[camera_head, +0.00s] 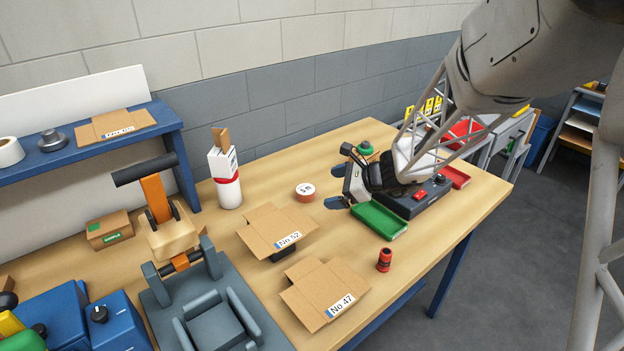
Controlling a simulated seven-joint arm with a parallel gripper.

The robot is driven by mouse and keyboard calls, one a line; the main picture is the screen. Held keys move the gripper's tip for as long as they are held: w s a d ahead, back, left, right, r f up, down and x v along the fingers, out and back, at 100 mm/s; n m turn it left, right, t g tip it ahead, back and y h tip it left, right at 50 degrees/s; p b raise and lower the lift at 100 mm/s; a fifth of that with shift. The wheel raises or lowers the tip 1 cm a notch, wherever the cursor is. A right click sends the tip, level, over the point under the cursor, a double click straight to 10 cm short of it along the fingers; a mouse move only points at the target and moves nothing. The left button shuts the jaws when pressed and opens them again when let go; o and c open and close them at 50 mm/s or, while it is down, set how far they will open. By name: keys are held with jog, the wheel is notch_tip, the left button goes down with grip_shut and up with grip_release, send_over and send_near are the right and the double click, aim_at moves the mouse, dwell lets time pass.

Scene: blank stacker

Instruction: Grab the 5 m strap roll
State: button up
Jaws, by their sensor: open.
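The strap roll (305,192) is a small round roll with a white labelled top and a reddish-brown side. It lies flat on the wooden table near the middle of the picture. The label looks like "5 m", though it is small. My gripper (337,186) is to the right of the roll, with its blue-tipped fingers spread and pointing left towards it. There is a gap between the fingertips and the roll. Nothing shows between the fingers.
A white cylinder with a red band (228,193) stands left of the roll. Flat cartons No 52 (268,222) and No 47 (312,284) lie in front. A green tray (380,221), a black device (425,203) and a red-black cylinder (384,260) are near my gripper.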

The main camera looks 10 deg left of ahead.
aim_at(308, 190)
jog(key=w+f+m, duration=0.1)
jog(key=w+f, duration=0.1)
jog(key=w+a+f+m+t, duration=0.1)
jog(key=w+f+m, duration=0.1)
jog(key=w, duration=0.1)
jog(key=w+a+f+m+t, duration=0.1)
jog(key=w+f+m, duration=0.1)
jog(key=w+f, duration=0.1)
jog(key=shift+y, duration=0.4)
jog(key=shift+x, duration=1.3)
jog(key=shift+x, duration=2.65)
jog(key=c, duration=1.1)
jog(key=shift+o, duration=0.2)
